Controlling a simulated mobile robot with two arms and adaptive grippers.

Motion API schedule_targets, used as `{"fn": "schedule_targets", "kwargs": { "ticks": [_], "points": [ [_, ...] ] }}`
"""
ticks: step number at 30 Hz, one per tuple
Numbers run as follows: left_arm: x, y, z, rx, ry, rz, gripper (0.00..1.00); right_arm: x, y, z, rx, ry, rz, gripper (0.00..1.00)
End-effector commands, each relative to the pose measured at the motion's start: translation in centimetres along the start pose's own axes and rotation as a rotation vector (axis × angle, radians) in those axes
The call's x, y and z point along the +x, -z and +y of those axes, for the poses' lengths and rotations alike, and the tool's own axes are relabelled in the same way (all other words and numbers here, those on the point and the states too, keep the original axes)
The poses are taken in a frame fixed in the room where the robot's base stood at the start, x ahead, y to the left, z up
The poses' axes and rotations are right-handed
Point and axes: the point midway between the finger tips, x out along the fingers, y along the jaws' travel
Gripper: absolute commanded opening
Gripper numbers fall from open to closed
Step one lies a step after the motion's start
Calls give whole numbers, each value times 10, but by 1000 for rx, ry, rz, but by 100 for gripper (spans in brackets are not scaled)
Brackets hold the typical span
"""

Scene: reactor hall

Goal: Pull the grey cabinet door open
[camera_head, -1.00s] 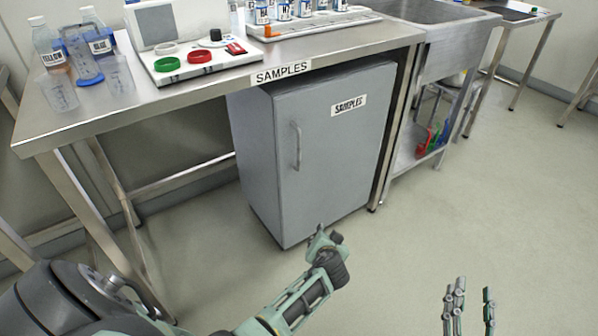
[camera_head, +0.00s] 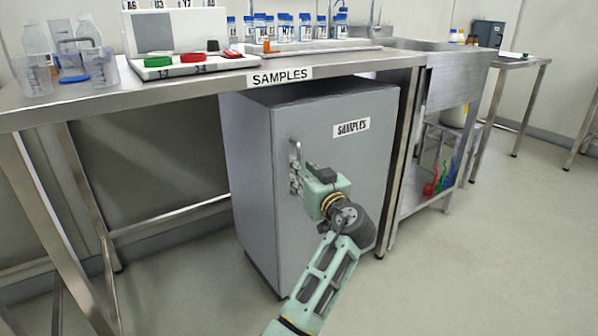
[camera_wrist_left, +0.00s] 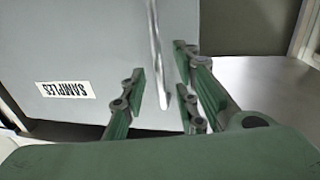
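The grey cabinet (camera_head: 350,165) stands under the steel bench, with a "SAMPLES" label on its door. The door looks closed. Its upright bar handle (camera_head: 297,150) is near the door's left edge. My left gripper (camera_head: 297,184) is at the handle, partly hidden by its own wrist in the head view. In the left wrist view the handle (camera_wrist_left: 155,45) runs between the two fingers of my left gripper (camera_wrist_left: 162,95), with a visible gap on each side. The fingers are apart and around the bar. My right gripper is out of view.
The steel bench (camera_head: 200,88) carries bottles, jugs, a sample board (camera_head: 190,65) and a rack of blue-capped vials (camera_head: 305,30). A bench leg and sink unit (camera_head: 455,85) stand close right of the cabinet. The floor (camera_head: 480,270) in front and right is clear.

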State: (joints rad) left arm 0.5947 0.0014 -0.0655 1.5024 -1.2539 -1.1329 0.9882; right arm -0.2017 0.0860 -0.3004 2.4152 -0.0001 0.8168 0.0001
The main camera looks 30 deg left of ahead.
Motion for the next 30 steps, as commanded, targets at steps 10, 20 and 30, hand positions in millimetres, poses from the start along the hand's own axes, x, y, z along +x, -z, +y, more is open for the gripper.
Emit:
{"fn": "schedule_targets", "kwargs": {
  "ticks": [10, 20, 30],
  "points": [
    [32, -1, 0, 1, -1, -1, 28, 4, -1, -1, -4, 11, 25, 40],
    [32, -1, 0, 1, -2, -1, 18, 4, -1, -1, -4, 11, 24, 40],
    [32, -1, 0, 1, -2, -1, 0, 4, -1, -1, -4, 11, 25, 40]
  ]
}}
